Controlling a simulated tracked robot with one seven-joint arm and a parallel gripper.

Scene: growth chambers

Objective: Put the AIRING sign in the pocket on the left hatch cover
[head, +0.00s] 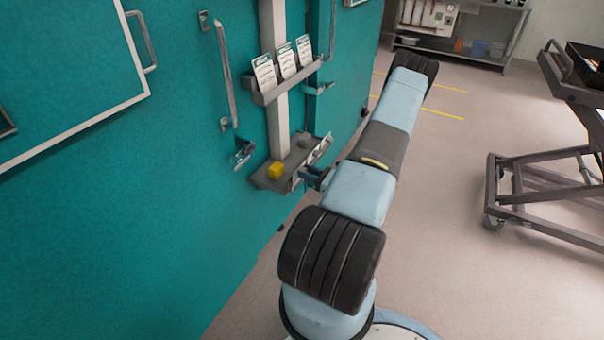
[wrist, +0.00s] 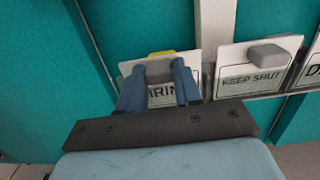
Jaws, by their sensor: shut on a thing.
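The AIRING sign (wrist: 155,101) is a white plate with dark lettering and a grey grip block, partly covered by my fingers in the wrist view. My gripper (wrist: 158,70) is shut on its block; the sign stands roughly upright in line with the others, and I cannot tell whether it is clear of the rack. In the head view my gripper (head: 314,178) is at the right side of the low rack (head: 268,183). A white-edged teal panel (head: 60,60), perhaps the left hatch cover, is at upper left. No pocket shows clearly.
The KEEP SHUT sign (wrist: 252,77) is close to the right, with a third sign (wrist: 312,72) beyond. A higher shelf (head: 283,88) holds cards. A vertical handle (head: 226,75) projects from the wall. A cart (head: 540,190) stands right.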

